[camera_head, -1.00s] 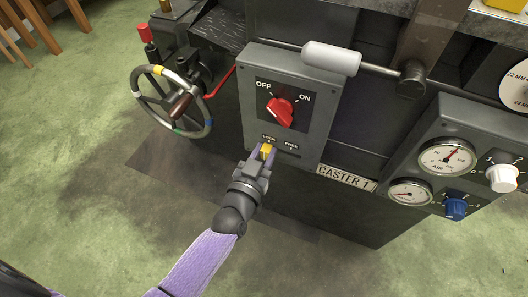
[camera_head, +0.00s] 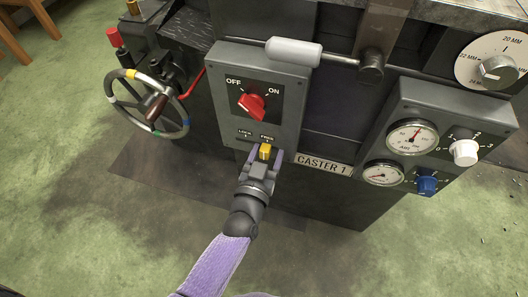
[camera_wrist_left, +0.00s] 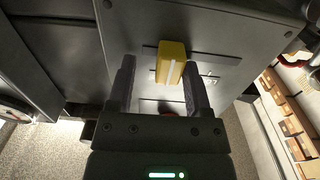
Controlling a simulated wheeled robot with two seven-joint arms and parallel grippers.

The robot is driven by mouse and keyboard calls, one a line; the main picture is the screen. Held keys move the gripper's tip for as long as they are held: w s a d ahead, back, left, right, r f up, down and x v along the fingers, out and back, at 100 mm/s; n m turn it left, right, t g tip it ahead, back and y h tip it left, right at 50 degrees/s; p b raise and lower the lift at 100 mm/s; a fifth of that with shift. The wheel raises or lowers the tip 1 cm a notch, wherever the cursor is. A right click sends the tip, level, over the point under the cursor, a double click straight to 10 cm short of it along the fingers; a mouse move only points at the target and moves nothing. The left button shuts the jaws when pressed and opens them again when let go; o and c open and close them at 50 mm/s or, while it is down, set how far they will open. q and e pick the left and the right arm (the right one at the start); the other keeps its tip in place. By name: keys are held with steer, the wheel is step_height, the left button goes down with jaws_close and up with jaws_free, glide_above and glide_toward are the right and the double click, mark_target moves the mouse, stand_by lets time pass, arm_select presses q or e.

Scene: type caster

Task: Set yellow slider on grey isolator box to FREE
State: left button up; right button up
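The grey isolator box (camera_head: 287,100) carries a red rotary switch (camera_head: 252,104) between OFF and ON labels. Below it are the LOCK and FREE labels. The yellow slider (camera_head: 265,151) sits under the FREE label, at the right end of its slot; it also shows in the left wrist view (camera_wrist_left: 171,62). My left gripper (camera_head: 265,157) is around the slider with its fingers apart. In the left wrist view the left gripper (camera_wrist_left: 160,85) shows a clear gap between the slider and the left finger; the right finger is close to it. My right gripper is not in view.
A handwheel (camera_head: 150,103) stands left of the box. A white cylindrical handle (camera_head: 293,51) on a rod crosses just above the box. A gauge panel (camera_head: 438,105) with white and blue knobs is to the right. Green floor (camera_head: 400,260) is open in front.

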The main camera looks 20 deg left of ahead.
arm_select(q)
steer(key=shift+a, duration=0.1)
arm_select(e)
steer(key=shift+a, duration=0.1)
arm_select(q)
steer(key=shift+s+r+p, duration=0.1)
steer(key=shift+s+p, duration=0.2)
steer(key=shift+s, duration=0.1)
steer(key=s+p, duration=0.3)
steer(key=s, duration=0.6)
steer(key=shift+a, duration=0.15)
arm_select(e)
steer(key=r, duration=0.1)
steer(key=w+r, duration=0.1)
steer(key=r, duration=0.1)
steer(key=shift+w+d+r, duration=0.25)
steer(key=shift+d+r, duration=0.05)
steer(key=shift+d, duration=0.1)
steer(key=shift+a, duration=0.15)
